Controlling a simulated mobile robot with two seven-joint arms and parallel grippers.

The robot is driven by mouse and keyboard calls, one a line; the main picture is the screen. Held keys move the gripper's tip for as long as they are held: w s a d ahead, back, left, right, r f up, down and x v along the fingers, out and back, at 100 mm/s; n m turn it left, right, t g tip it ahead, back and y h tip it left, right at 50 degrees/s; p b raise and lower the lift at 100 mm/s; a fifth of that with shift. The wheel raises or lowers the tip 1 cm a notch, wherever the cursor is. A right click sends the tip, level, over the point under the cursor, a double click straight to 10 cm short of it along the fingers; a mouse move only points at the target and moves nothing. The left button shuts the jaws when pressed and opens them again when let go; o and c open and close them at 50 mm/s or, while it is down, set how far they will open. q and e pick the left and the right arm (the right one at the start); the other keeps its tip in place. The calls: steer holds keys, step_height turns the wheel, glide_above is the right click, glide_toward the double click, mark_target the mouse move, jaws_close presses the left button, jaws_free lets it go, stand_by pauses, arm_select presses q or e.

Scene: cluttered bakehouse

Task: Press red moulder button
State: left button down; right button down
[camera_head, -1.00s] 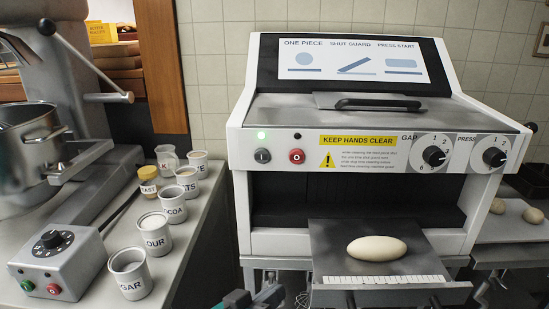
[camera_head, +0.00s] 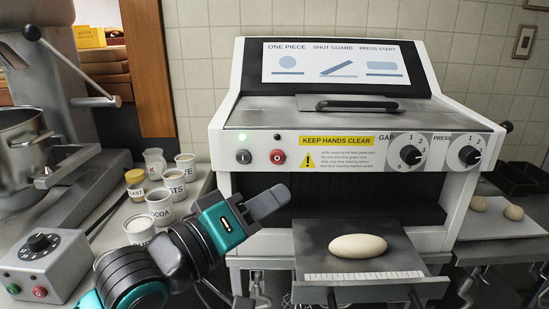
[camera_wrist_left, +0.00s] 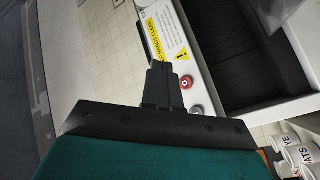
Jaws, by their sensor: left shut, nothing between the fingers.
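The moulder (camera_head: 365,118) is a white machine with a steel top and a front panel. In the left wrist view the red button (camera_wrist_left: 185,82) shows right of the shut fingertips (camera_wrist_left: 158,66). I see no contact with the button. My right gripper is not in view.
An oval dough piece (camera_head: 357,246) lies on the moulder's outfeed tray (camera_head: 310,235). Labelled cups (camera_head: 160,206) and a mixer (camera_head: 45,255) with its own red and green buttons stand on the left counter. More dough balls lie on a tray (camera_head: 497,228) at right.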

mark_target(277, 157)
arm_select(q)
steer(key=w+b, duration=0.2)
steer(key=w, duration=0.6)
steer(key=shift+w, duration=0.4)
stand_by(1.8)
steer(key=shift+w, duration=0.45)
